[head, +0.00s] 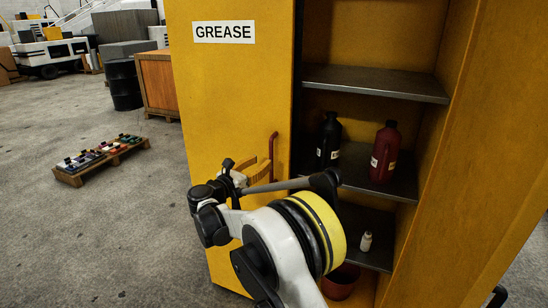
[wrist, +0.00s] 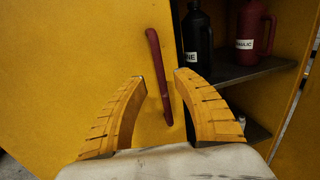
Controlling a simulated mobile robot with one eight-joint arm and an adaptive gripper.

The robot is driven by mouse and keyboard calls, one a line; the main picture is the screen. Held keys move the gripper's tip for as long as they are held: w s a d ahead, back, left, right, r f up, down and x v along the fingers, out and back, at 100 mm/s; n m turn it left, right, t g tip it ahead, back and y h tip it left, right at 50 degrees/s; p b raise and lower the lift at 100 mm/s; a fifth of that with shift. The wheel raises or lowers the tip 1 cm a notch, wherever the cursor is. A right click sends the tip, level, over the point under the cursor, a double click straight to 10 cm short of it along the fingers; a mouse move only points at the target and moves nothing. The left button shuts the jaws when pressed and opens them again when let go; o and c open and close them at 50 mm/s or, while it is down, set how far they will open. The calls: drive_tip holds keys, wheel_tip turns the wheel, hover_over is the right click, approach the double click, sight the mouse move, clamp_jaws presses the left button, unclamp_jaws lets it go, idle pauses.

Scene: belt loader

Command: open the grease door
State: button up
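The grease door (head: 225,100) is a tall yellow panel with a white GREASE label. Its red bar handle (head: 272,150) stands near the door's right edge. In the wrist view the handle (wrist: 154,52) is upright, slightly tilted, with its lower part between my fingers. My gripper (wrist: 158,76) is open, its two ridged orange fingers on either side of the handle, with a gap to each. Contact with the handle does not show. In the head view my gripper (head: 270,167) is at the handle, partly hidden by my wrist.
Right of the door, the cabinet stands open with grey shelves (head: 375,82). A black bottle (head: 329,140), a red jug (head: 385,152) and a small white bottle (head: 366,241) stand inside. A pallet of coloured items (head: 102,158) lies on the floor left.

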sight(270, 156)
drive_tip(key=b+x, duration=0.1)
drive_tip(key=x, duration=0.6)
drive_tip(key=shift+b, duration=0.35)
drive_tip(key=shift+c, duration=0.4)
drive_tip(key=shift+s, duration=0.1)
clamp_jaws()
